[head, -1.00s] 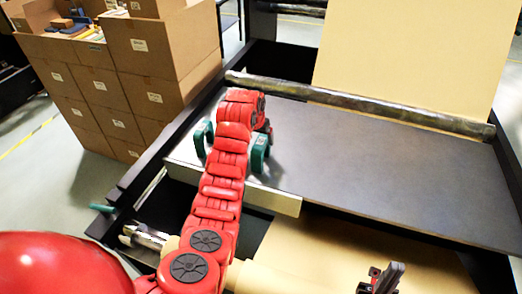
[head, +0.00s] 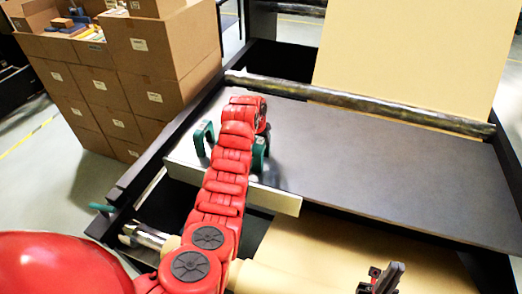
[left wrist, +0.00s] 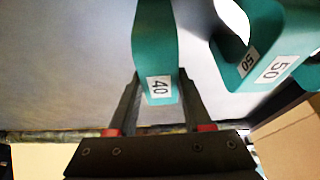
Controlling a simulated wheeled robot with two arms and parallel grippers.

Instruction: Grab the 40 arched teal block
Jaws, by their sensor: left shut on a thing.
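The teal block labelled 40 (left wrist: 154,50) stands between the two fingers of my left gripper (left wrist: 160,84) in the left wrist view. The gripper is shut on it near its labelled end. In the head view my red left arm hides most of this block, and only a teal part (head: 259,154) shows right of the arm. A second teal arched block, labelled 50 (left wrist: 262,62), stands beside it, apart from the gripper; in the head view it is left of the arm (head: 201,140). My right gripper (head: 382,277) is at the bottom edge; its jaws are unclear.
The blocks stand on a grey metal plate (head: 285,199) at the edge of a dark flat surface (head: 380,160). A long roller (head: 350,105) and a kraft paper sheet (head: 410,50) lie beyond. Stacked cardboard boxes (head: 150,60) stand at the left.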

